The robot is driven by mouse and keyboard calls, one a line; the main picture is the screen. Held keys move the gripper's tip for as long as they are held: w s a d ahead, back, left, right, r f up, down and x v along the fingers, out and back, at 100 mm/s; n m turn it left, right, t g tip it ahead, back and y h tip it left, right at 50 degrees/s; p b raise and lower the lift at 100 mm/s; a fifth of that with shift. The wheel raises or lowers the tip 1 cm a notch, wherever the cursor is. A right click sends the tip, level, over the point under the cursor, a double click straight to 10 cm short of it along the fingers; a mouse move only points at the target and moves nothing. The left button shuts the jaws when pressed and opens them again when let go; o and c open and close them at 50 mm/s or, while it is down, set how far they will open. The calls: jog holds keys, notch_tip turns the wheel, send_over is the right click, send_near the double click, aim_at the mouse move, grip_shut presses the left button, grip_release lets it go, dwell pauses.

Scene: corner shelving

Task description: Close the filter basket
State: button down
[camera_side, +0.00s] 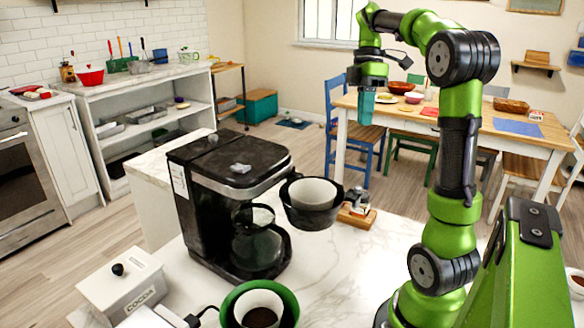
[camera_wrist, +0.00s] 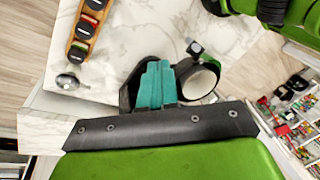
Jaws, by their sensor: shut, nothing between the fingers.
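The black coffee machine (camera_side: 230,185) stands on the white marble counter, with a glass carafe (camera_side: 258,245) in its lower bay. Its black filter basket (camera_side: 312,217) is swung out to the right of the body, holding a white filter (camera_side: 312,192). My gripper (camera_side: 366,104) is shut and empty, pointing down, above the basket and to its right in the side view. In the wrist view the teal fingers (camera_wrist: 155,84) are together and partly cover the basket; the white filter (camera_wrist: 198,82) shows to their right. No contact shows.
A small wooden rack (camera_side: 357,218) stands behind the basket, to its right. In front are a green holder with a white filter of dark grounds (camera_side: 262,312) and a white cocoa box (camera_side: 121,285). My arm's base occupies the counter's right side. Bare marble lies right of the machine.

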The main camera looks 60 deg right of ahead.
jog(key=s+d+f+m+t+y, duration=0.2)
jog(key=s+f+m+t+y, duration=0.15)
jog(key=s, duration=0.25)
jog(key=w+a+f+m+t, duration=0.1)
jog(key=w+a+f+m, duration=0.1)
jog(key=a+f, duration=0.6)
jog(key=shift+a, duration=0.95)
jog(key=shift+s+a, duration=0.1)
